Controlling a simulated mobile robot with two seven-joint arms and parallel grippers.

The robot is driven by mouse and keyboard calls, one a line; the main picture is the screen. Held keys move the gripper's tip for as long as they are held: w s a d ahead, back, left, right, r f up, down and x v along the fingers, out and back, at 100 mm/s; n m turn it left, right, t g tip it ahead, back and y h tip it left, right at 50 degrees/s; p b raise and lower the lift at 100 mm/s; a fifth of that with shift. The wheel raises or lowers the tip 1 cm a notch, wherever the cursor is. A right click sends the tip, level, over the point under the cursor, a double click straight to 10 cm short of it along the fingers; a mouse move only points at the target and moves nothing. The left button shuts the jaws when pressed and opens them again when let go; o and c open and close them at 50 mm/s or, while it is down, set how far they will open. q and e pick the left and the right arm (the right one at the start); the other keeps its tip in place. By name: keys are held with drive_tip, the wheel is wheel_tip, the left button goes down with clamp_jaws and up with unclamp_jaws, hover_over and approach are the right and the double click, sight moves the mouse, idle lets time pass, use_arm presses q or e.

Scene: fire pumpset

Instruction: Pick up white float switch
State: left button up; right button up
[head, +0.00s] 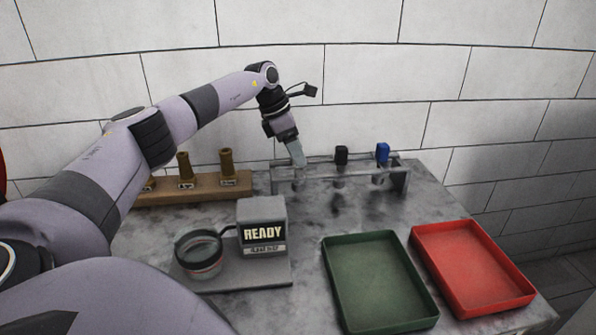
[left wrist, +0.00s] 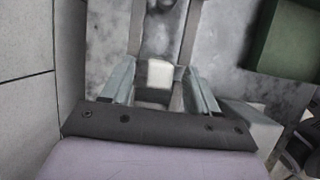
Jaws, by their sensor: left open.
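The white float switch (left wrist: 160,74) shows in the left wrist view as a white block between my left gripper's two fingers. The fingers stand apart on either side of it, and I cannot tell whether they touch it. In the head view my left gripper (head: 297,156) points down at the left end of a grey metal rack (head: 358,172), and its fingers hide the white switch. A black float switch (head: 341,155) and a blue float switch (head: 382,152) sit on the same rack to the right. My right gripper is not in view.
A green tray (head: 376,275) and a red tray (head: 470,265) lie at the front right. A grey box reading READY (head: 262,225) stands with a round glass vessel (head: 200,254) at front left. A wooden block (head: 205,190) holds brass fittings. A tiled wall stands behind.

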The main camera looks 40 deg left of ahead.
use_arm(q)
drive_tip(key=shift+w+d+f, duration=0.15)
drive_tip(key=shift+w+f, duration=0.05)
drive_tip(key=shift+f, duration=0.5)
clamp_jaws()
drive_tip(key=shift+r, duration=0.2)
wheel_tip(320, 180, up, 28)
drive_tip(key=p, duration=0.8)
drive_tip(key=shift+r, duration=0.15)
idle(0.7)
